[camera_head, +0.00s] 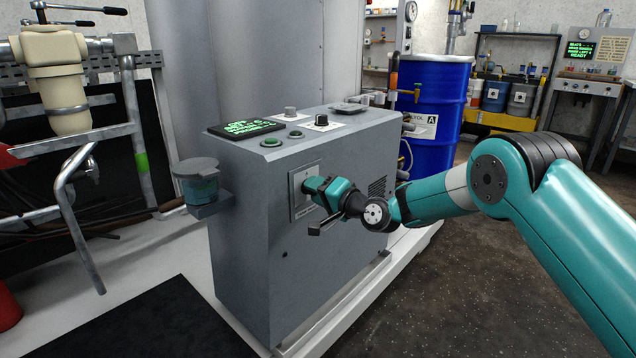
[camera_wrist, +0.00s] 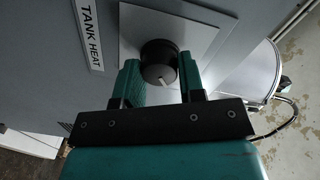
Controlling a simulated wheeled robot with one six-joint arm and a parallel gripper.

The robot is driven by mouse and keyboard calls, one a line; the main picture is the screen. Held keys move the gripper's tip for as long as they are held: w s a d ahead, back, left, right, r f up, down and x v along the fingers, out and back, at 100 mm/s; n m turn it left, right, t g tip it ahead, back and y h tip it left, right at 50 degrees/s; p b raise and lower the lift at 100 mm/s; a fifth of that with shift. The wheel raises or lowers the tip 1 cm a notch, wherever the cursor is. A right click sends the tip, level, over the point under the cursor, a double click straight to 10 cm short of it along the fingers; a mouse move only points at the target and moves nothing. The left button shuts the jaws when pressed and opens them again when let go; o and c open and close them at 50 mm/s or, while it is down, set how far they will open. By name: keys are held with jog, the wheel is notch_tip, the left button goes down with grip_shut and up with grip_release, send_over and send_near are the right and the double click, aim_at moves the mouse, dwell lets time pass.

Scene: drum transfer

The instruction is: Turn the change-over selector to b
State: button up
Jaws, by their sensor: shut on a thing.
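My gripper (camera_head: 309,186) is at a square plate (camera_head: 297,200) on the side of the grey cabinet. In the wrist view its two green fingers (camera_wrist: 160,78) are shut on a round black knob (camera_wrist: 158,58), one on each side. The knob's white pointer (camera_wrist: 164,80) points down and slightly right in that view. A label beside its plate reads TANK HEAT (camera_wrist: 90,33); no change-over wording is readable. In the head view my gripper hides the knob. Another black knob (camera_head: 321,121) sits on a white plate on the cabinet top; its marks are too small to read.
The grey cabinet (camera_head: 240,240) carries a green-lit screen (camera_head: 246,128), round buttons (camera_head: 271,142) and a lidded cup on a side bracket (camera_head: 197,180). A blue drum (camera_head: 435,100) stands behind it. Open floor (camera_head: 420,300) lies right of the cabinet's pale platform.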

jog(key=m+p, duration=0.2)
jog(key=m, duration=0.3)
jog(key=shift+p, duration=0.35)
dwell(0.4)
jog(key=o, duration=0.9)
jog(key=v, duration=1.7)
jog(key=shift+s+d+f+p, duration=0.1)
jog(key=shift+d+p, duration=0.15)
jog(key=shift+p, duration=0.05)
